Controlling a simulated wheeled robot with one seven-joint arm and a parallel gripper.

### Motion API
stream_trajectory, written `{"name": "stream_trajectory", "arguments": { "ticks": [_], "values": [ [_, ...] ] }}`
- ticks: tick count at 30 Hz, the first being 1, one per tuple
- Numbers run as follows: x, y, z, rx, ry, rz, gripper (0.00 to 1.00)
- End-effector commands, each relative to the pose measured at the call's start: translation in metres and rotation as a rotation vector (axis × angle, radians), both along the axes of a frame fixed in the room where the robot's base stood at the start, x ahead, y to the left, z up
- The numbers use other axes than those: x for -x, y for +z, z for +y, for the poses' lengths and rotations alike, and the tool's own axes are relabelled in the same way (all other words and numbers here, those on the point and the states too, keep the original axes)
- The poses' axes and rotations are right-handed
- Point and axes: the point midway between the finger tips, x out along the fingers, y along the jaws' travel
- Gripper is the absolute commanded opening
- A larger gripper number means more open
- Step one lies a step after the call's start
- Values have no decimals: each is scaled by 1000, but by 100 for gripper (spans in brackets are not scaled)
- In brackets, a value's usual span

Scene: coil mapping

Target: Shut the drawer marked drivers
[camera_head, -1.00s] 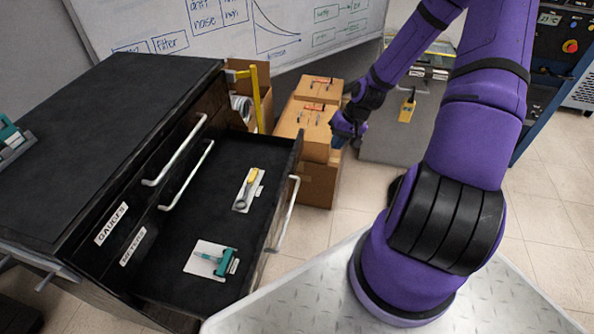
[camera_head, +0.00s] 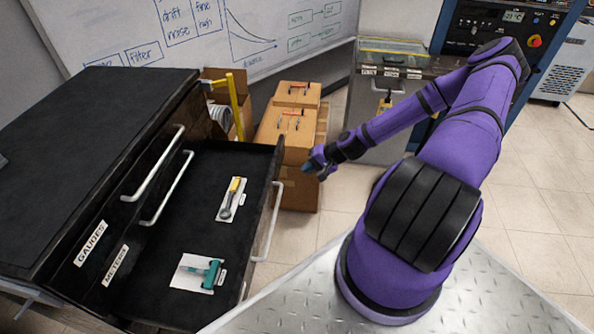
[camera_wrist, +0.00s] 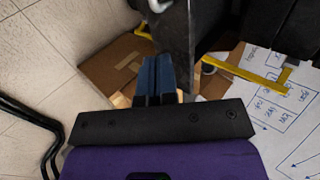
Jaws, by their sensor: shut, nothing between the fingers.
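A black cabinet (camera_head: 110,105) stands at the left. One drawer is pulled far out, with a dark tray (camera_head: 180,215) and a silver bar handle (camera_head: 268,225) on its front. Its front label faces away, so I cannot read whether it says drivers. A yellow-handled tool (camera_head: 231,198) and a teal tool (camera_head: 210,272) lie inside on white cards. My gripper (camera_head: 308,168) is right of the drawer's far front corner, apart from the handle. In the wrist view my gripper (camera_wrist: 155,62) has its fingers together and empty, beside a dark panel edge (camera_wrist: 178,35) that looks like the drawer front.
Two upper drawers marked GAUGES (camera_head: 90,243) and METERS (camera_head: 115,266) are shut. Cardboard boxes (camera_head: 290,130) stand behind my gripper. A yellow post (camera_head: 236,105) rises by the cabinet's far corner. A grey cabinet (camera_head: 385,100) stands farther back.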

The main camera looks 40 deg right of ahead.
Motion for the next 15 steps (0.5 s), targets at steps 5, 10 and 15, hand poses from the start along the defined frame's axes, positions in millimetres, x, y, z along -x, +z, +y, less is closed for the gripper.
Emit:
{"name": "stream_trajectory", "arguments": {
  "ticks": [5, 10, 15],
  "values": [
    [-16, -21, 18, -2, 3, 2, 0],
    [-32, -43, 34, -1, 4, 1, 0],
    [-49, -61, 51, 0, 6, 2, 0]
  ]
}}
